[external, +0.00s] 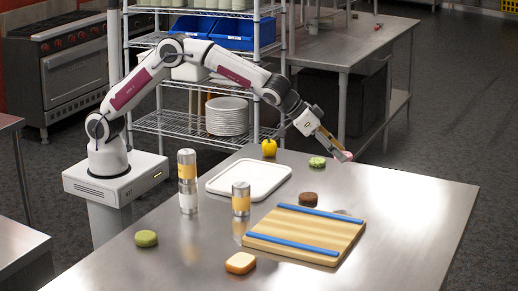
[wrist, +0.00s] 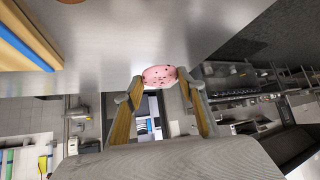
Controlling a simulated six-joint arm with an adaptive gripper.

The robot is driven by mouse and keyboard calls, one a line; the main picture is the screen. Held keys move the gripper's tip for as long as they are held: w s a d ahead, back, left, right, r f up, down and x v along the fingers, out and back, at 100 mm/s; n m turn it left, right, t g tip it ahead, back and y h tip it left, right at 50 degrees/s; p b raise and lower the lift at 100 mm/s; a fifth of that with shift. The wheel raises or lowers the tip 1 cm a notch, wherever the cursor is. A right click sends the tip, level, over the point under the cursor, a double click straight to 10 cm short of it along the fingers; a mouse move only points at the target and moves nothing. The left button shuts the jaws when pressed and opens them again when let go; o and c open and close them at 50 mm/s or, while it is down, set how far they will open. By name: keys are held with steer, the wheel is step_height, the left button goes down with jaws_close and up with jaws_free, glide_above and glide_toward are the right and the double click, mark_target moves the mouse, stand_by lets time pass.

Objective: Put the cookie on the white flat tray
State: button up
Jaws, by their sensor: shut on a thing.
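A round pink cookie with dark specks (wrist: 160,76) sits between the fingertips of my gripper (wrist: 162,84) in the wrist view. In the external view the gripper (external: 341,154) is over the far right part of the steel table, shut on the cookie (external: 347,156), which is mostly hidden by the fingers. The white flat tray (external: 248,180) lies empty on the table, to the left of the gripper.
A wooden board with blue strips (external: 305,235) lies front right of the tray. Two shakers (external: 187,182) (external: 241,199) stand near the tray. A yellow pepper (external: 269,148), green rounds (external: 317,162) (external: 146,239), a brown round (external: 308,199) and an orange-edged piece (external: 240,263) lie about.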

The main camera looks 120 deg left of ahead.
steer(key=shift+d, duration=0.1)
steer(key=shift+d, duration=0.15)
steer(key=s+d+r+m+h, duration=0.1)
steer(key=s+d+r, duration=0.25)
steer(key=d, duration=0.25)
steer(key=s+d+r, duration=0.3)
steer(key=s+d, duration=0.1)
steer(key=d, duration=0.2)
steer(key=s+a+f+n+g+y, duration=0.1)
steer(key=s+a+f+n+y, duration=0.1)
steer(key=s, duration=0.8)
steer(key=s+a+f+n+g+y, duration=0.1)
steer(key=s+f+n+y, duration=0.1)
steer(key=s, duration=0.8)
steer(key=shift+a+f+n+g, duration=0.35)
steer(key=shift+f+n, duration=0.2)
steer(key=shift+n, duration=0.55)
steer(key=shift+f, duration=0.1)
